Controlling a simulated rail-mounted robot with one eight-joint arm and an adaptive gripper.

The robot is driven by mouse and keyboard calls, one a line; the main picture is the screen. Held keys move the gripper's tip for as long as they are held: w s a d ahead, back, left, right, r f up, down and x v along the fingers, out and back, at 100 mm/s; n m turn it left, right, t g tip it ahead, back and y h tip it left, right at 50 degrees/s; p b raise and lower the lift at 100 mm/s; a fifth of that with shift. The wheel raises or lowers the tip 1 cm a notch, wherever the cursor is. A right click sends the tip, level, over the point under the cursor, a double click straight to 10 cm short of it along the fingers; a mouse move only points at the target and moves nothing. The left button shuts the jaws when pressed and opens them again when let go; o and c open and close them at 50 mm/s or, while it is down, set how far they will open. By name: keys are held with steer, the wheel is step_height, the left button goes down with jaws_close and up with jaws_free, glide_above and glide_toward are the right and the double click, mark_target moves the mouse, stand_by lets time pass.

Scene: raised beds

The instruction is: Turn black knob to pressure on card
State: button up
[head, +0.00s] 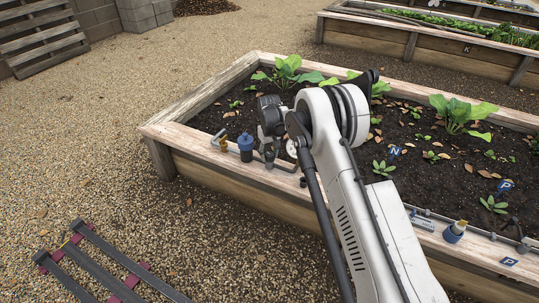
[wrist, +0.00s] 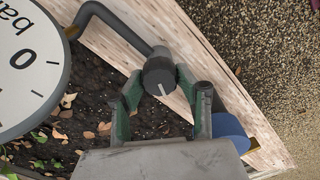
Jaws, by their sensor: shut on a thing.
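The black knob (wrist: 159,68) shows in the wrist view with a white pointer line on its face, at the end of a grey pipe. My gripper (wrist: 160,88) has its green-padded fingers on either side of the knob and is shut on it. A large white pressure gauge (wrist: 28,62) is partly in view at the left, with "0" and "bar" readable; its needle is not visible. In the head view the small gauge (head: 291,148) stands at the bed's front rim beside my gripper, and the knob is hard to make out. I see no card with a readable pressure.
A blue-capped fitting (head: 246,146) and a brass tap (head: 223,143) stand left of my gripper on the wooden bed rim (head: 182,136). Blue lettered markers (head: 394,152) and plants are in the soil.

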mark_target(269, 154)
steer(key=n, duration=0.4)
steer(key=shift+n, duration=0.3)
steer(key=shift+s+n, duration=0.1)
steer(key=shift+n, duration=1.6)
steer(key=o, duration=1.1)
steer(key=shift+o, duration=0.2)
steer(key=shift+r, duration=0.1)
step_height(269, 154, up, 12)
